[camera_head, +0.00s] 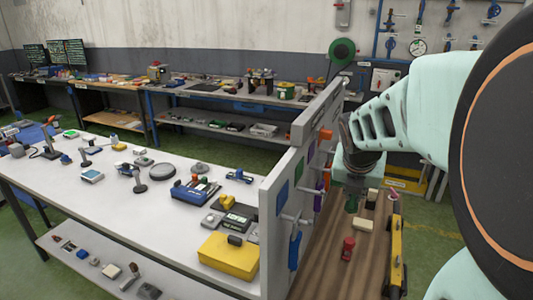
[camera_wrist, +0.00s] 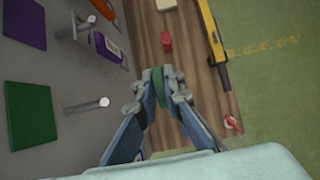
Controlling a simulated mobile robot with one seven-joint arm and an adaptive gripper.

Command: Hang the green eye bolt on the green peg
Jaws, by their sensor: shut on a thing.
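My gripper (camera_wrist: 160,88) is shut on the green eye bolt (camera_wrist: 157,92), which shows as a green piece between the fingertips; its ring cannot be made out. In the head view my gripper (camera_head: 352,188) hangs over the wooden surface, to the right of the grey panel, with a bit of the green eye bolt (camera_head: 352,203) below it. The green peg (camera_wrist: 88,106) is a bare metal rod sticking out beside a green square (camera_wrist: 28,116) on the panel. It is left of my gripper in the wrist view, and the bolt is apart from it.
A purple piece (camera_wrist: 109,45) hangs on the peg by the purple square (camera_wrist: 25,22). A blue piece (camera_head: 295,250) hangs on the nearest peg. A red piece (camera_head: 347,248), a cream block (camera_head: 362,225) and a yellow bar (camera_head: 397,250) are on the wooden surface (camera_head: 322,275).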

